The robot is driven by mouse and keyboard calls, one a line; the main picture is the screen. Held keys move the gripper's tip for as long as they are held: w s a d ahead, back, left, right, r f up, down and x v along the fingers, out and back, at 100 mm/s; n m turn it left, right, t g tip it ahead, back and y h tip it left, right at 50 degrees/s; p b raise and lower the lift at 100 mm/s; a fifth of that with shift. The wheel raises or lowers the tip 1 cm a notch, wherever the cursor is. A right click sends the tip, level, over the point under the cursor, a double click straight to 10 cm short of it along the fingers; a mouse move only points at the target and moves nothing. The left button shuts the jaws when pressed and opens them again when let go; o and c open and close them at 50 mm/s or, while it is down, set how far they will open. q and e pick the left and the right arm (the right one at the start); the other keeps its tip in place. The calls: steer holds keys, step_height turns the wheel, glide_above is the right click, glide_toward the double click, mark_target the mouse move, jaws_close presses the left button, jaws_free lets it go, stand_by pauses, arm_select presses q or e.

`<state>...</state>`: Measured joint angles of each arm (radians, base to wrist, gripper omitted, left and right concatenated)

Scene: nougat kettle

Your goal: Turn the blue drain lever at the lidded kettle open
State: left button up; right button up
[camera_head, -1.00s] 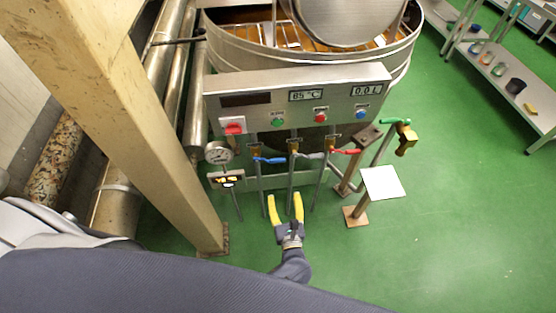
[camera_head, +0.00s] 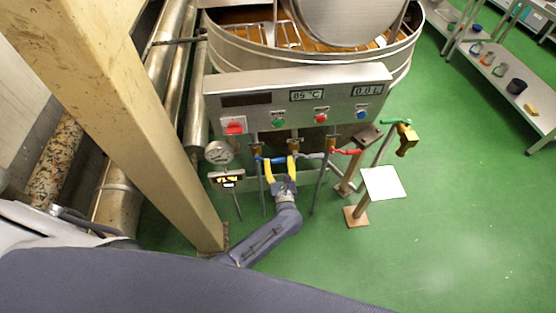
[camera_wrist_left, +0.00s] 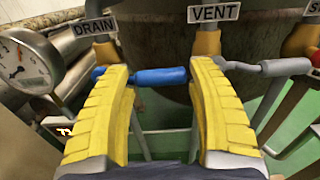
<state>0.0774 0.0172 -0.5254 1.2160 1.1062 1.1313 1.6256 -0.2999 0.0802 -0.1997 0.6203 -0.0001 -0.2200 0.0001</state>
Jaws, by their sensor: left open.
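The blue drain lever (camera_head: 272,160) sits under the control panel of the kettle (camera_head: 315,58), leftmost of three levers. In the left wrist view the blue lever (camera_wrist_left: 158,77) lies roughly level, below the DRAIN label (camera_wrist_left: 94,28), its grip pointing right. My left gripper (camera_head: 279,162) is open at the lever. In the left wrist view its yellow fingers (camera_wrist_left: 163,85) stand on either side of the blue grip, the left one near the valve end and the right one near the grip's free end. I cannot tell whether they touch it. My right gripper is not in view.
The grey vent lever (camera_wrist_left: 268,67) is close right of my right finger. The red lever (camera_head: 346,152) is further right. A pressure gauge (camera_wrist_left: 28,66) stands close on the left. A beige post (camera_head: 120,110) rises left of my arm.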

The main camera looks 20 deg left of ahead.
arm_select(q)
steer(key=shift+x, duration=0.85)
jaws_close()
